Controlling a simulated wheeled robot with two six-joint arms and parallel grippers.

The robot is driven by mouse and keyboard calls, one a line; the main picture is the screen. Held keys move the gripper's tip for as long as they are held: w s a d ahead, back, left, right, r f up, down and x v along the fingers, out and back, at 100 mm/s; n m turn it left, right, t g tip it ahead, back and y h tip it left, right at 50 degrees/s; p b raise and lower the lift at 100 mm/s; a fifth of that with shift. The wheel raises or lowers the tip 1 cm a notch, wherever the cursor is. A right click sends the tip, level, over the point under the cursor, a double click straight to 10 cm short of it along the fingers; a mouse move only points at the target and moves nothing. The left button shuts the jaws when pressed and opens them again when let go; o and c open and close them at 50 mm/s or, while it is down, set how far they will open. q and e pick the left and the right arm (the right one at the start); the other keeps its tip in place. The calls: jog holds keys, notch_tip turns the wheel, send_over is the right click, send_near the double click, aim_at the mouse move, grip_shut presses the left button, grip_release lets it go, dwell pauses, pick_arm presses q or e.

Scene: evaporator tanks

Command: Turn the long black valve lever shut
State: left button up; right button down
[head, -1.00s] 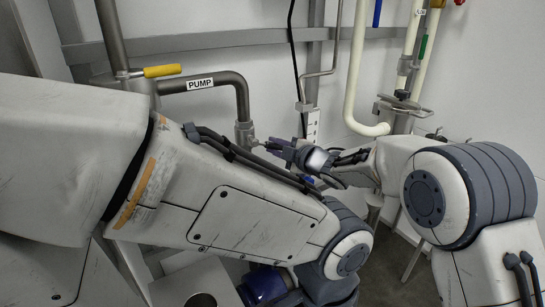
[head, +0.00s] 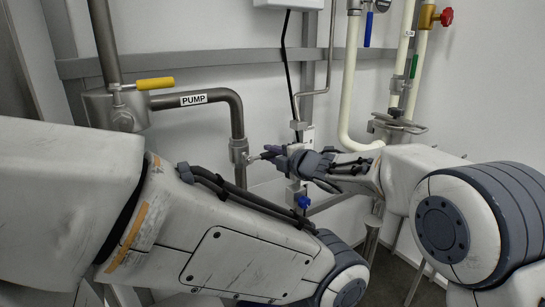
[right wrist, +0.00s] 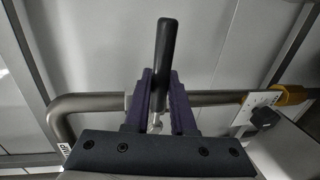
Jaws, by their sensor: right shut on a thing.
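The long black valve lever (right wrist: 165,50) shows in the right wrist view, sticking up from between the two purple fingers of my right gripper (right wrist: 160,102). The fingers are shut on its lower part, near a bright metal piece. In the head view my right gripper (head: 270,152) is beside the fitting (head: 239,151) at the lower end of the pipe labelled PUMP (head: 194,99). The lever is mostly hidden there by the gripper. My left arm crosses the lower left of the head view, but its gripper is out of the picture.
A yellow-handled valve (head: 155,83) is at the upper left. A blue-handled valve (head: 302,201) sits just below my right gripper. Cream pipes (head: 350,90) and a red knob (head: 446,17) are at the right. A steel rail (head: 200,59) runs along the wall.

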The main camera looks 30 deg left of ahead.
jog(key=shift+r, duration=0.2)
jog(key=c, duration=0.8)
grip_release()
jog(key=shift+s, duration=0.1)
jog(key=shift+o, duration=0.2)
jog(key=shift+f, duration=0.1)
jog(key=shift+d, duration=0.1)
jog(key=v, duration=1)
jog(key=shift+s, duration=0.1)
